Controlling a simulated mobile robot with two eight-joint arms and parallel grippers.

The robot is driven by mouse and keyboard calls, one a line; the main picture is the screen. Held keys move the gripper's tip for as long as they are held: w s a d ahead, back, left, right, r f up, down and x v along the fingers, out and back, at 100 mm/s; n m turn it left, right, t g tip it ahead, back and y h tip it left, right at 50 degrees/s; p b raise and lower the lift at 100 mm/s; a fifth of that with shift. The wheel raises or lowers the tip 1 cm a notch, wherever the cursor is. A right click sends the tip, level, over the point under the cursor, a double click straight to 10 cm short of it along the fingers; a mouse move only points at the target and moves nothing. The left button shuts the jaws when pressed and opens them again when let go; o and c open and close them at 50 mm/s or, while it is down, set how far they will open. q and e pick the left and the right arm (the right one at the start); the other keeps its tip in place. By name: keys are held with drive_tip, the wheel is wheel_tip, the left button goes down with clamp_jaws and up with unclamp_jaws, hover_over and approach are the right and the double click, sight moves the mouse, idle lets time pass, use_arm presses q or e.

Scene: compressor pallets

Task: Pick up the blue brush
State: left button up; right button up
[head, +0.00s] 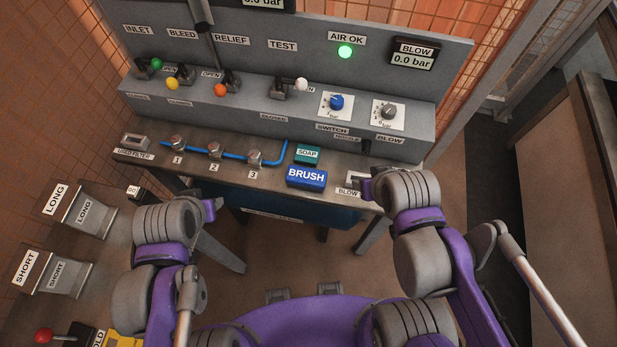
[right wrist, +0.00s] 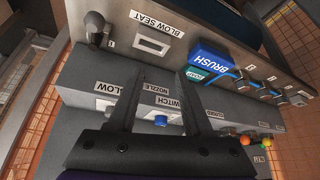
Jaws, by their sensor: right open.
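The blue brush block (head: 306,177), labelled BRUSH, lies on the front edge of the bench, just in front of the teal SOAP block (head: 307,155). In the right wrist view the brush (right wrist: 210,59) is beyond and to the right of the fingertips, with clear space between. My right gripper (head: 364,188) is to the right of the brush, over the BLOW seat area; its fingers (right wrist: 160,85) are open and empty. My left gripper (head: 213,206) is low in front of the bench, left of the brush and apart from it; its finger opening is not clear.
Several fittings on a blue hose (head: 228,154) line the bench left of the brush. A grey panel (head: 275,109) with coloured valve knobs and dials rises behind. LONG (head: 70,207) and SHORT (head: 50,272) bins stand at the left. The BLOW seat plate (right wrist: 153,45) is near the right gripper.

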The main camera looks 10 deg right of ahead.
sight(312, 176)
idle(0.4)
